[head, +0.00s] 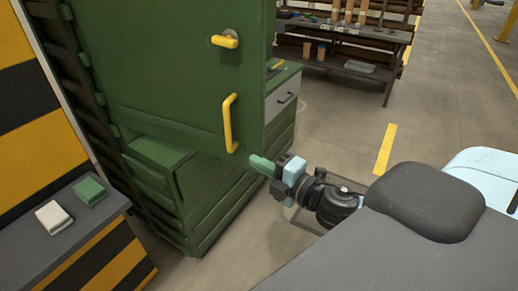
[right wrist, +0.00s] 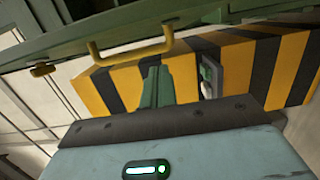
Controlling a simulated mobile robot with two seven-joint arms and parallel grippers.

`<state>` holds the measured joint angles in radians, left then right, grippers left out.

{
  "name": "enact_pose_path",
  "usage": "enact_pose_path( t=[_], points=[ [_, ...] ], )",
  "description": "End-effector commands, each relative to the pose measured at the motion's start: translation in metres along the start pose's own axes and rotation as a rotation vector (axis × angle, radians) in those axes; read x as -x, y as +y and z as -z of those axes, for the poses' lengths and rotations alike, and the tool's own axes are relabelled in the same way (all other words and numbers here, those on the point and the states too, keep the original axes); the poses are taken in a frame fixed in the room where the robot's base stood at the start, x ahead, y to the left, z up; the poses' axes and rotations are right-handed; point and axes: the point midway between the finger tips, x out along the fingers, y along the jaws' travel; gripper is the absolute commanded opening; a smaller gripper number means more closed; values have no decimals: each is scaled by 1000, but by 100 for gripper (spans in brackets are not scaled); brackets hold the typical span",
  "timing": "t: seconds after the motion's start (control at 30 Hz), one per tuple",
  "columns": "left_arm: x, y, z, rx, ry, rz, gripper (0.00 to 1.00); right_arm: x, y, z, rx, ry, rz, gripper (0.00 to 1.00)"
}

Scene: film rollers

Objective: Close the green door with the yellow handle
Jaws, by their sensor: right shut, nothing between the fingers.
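The green door (head: 170,75) fills the upper left of the head view, hinged on its left side. Its lower edge stands out from the green cabinet (head: 205,215), so it looks partly open; I cannot tell the exact angle. The upright yellow handle (head: 229,124) is near its free edge, with a yellow latch (head: 225,41) above. My right gripper (head: 262,164) is shut and empty, just right of and below the handle, near the door's edge. In the right wrist view its green fingers (right wrist: 155,87) point toward the handle (right wrist: 130,53), apparently without touching. My left gripper is not in view.
A dark bench (head: 55,235) with striped front holds a green block (head: 89,191) and a white block (head: 54,217) at left. A drawer unit (head: 284,100) stands behind the door. A shelf bench (head: 345,70) is farther back. Open floor lies to the right.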

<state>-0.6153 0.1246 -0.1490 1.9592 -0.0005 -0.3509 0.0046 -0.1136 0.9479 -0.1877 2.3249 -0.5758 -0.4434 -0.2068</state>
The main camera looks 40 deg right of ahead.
Motion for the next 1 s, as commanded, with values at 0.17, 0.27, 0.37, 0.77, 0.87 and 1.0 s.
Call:
enact_pose_path(
  t=[0.17,0.27,0.37,0.77,0.87,1.0],
  points=[
    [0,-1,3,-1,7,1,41,-18,2,0,1,0,-5,0],
    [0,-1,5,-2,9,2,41,-28,2,0,3,0,-5,0],
    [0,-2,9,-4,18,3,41,-31,2,-14,5,-2,-3,0],
    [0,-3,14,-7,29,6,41,-37,1,-39,0,0,-1,0],
    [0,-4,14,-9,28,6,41,-37,0,-39,0,1,0,0],
    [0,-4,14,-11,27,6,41,-37,0,-39,0,1,0,0]
  ],
)
